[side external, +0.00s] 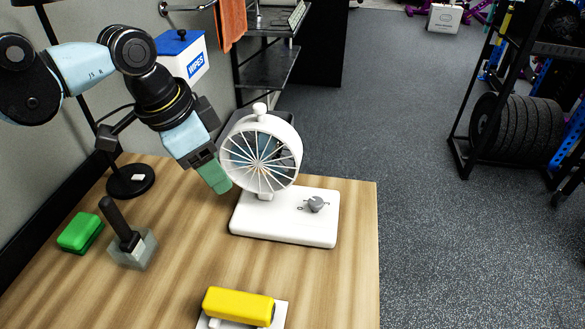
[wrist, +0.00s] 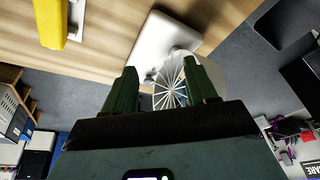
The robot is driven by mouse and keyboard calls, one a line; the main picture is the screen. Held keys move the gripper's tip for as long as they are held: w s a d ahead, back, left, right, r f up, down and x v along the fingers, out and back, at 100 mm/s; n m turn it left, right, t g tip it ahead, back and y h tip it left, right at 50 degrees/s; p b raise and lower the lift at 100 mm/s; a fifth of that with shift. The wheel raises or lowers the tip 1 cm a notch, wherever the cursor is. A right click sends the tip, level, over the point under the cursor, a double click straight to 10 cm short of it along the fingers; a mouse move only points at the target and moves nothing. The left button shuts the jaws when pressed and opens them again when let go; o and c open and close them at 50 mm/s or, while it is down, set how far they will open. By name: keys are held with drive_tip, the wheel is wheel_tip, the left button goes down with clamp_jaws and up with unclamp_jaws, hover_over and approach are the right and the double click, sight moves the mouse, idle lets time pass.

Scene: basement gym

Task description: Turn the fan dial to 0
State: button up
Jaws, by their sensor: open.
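A white desk fan (side external: 260,152) with a round grille stands on a white base (side external: 284,228) on the wooden table. A small grey dial (side external: 316,204) sits on the right part of the base, with a 0 mark at its left; its exact setting is too small to tell. My gripper (side external: 217,180), with green fingers, is beside the left of the fan grille, above the table and apart from the dial. In the wrist view my gripper (wrist: 163,88) is open and empty, with the fan grille (wrist: 172,92) between and beyond the fingers and the white base (wrist: 163,45) above.
A yellow object (side external: 238,306) lies on a white plate at the table front. A green block (side external: 80,232) and a dark-handled tool on a grey block (side external: 133,250) stand at left. A black round lamp base (side external: 131,181) is behind them. The table's right edge is near the fan base.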

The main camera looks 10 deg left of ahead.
drive_tip(key=s+a+r+n+t, duration=0.1)
drive_tip(key=a+n, duration=0.4)
drive_tip(key=a, duration=0.8)
drive_tip(key=shift+s+a+r+t+y, duration=0.4)
drive_tip(key=shift+r+t, duration=0.35)
drive_tip(key=shift+t, duration=0.05)
